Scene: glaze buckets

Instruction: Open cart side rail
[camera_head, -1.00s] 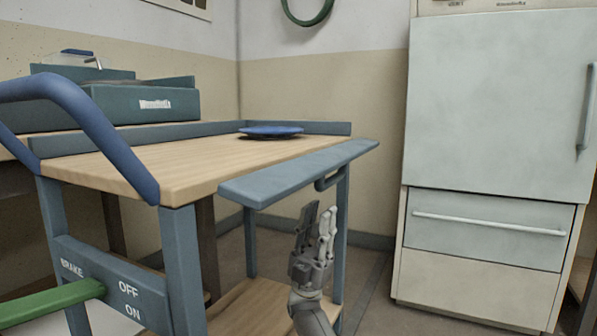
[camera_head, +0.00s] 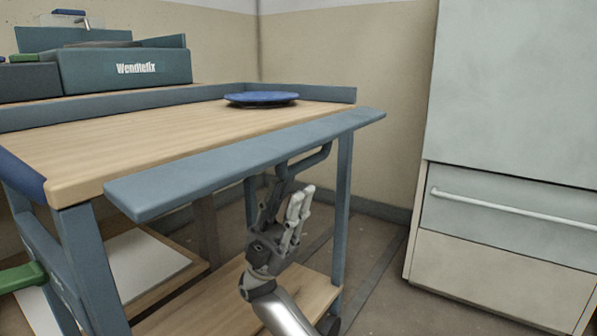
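The cart has a wooden top (camera_head: 165,140) and a blue-grey frame. Its long blue-grey side rail (camera_head: 240,163) runs along the near side of the top, with its broad face up. A bent blue-grey bar (camera_head: 312,163) hangs under the rail toward its far end. My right gripper (camera_head: 287,190) is below the rail, fingers pointing up beside this bar. Its fingers look apart with nothing between them. I cannot tell whether the dark finger touches the bar. My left gripper is out of view.
A blue plate (camera_head: 262,98) lies at the back of the top. A blue-grey box (camera_head: 125,70) stands beyond it. A lower wooden shelf (camera_head: 215,298) is under my gripper. A green lever (camera_head: 20,278) sticks out at left. A fridge (camera_head: 520,90) stands at right.

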